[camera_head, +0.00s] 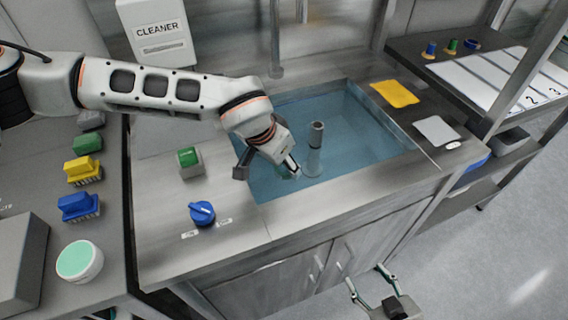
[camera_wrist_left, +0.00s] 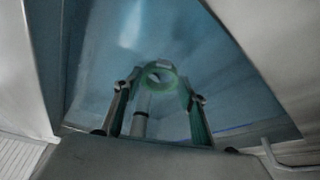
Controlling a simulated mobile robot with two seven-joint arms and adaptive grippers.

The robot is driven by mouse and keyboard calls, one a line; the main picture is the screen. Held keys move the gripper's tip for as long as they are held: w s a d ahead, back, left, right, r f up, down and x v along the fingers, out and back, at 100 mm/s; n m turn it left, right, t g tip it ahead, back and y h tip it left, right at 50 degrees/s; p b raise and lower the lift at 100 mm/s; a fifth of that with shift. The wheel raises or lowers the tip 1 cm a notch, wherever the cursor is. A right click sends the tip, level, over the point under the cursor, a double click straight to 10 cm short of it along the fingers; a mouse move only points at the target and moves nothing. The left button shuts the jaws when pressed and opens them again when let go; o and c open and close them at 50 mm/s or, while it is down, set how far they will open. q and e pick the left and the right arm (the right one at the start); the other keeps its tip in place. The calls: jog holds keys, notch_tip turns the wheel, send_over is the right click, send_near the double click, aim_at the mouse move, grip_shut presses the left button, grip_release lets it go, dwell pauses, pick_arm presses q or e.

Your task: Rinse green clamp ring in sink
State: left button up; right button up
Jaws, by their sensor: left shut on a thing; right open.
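The green clamp ring (camera_wrist_left: 158,77) shows in the left wrist view between the fingertips of my left gripper (camera_wrist_left: 160,85), which is shut on it. It looks translucent and blurred there. In the head view my left gripper (camera_head: 290,168) reaches down into the blue-looking sink (camera_head: 365,115), near its front left part; the ring cannot be made out in this view. The sink also fills the middle of the left wrist view (camera_wrist_left: 215,60). My right gripper (camera_head: 370,280) is open and empty, low in front of the sink cabinet.
A grey upright pipe (camera_head: 315,140) stands in the sink beside my left gripper. A blue knob (camera_head: 202,213) and a green button (camera_head: 188,160) are on the counter left of the sink. A yellow cloth (camera_head: 394,93) and grey pad (camera_head: 436,130) lie to the right.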

pick_arm(q)
jog(key=shift+w, duration=0.15)
pick_arm(e)
jog(key=shift+s+f, duration=0.15)
pick_arm(q)
jog(key=shift+w+a, duration=0.1)
jog(key=shift+w+a, duration=0.15)
jog(key=shift+w, duration=0.2)
notch_tip(320, 180, up, 10)
jog(key=p, duration=0.5)
pick_arm(e)
jog(key=w+r+t, duration=0.1)
jog(key=w+r, duration=0.2)
jog(key=r, duration=0.5)
jog(key=shift+r, duration=0.2)
pick_arm(q)
jog(key=shift+r, duration=0.1)
pick_arm(e)
jog(key=shift+w, duration=0.15)
dwell(0.6)
pick_arm(q)
notch_tip(320, 180, up, 4)
jog(key=p, duration=0.2)
jog(key=shift+p, duration=0.3)
pick_arm(e)
jog(key=r, duration=0.3)
jog(key=shift+w+r, duration=0.3)
jog(key=shift+w, duration=0.05)
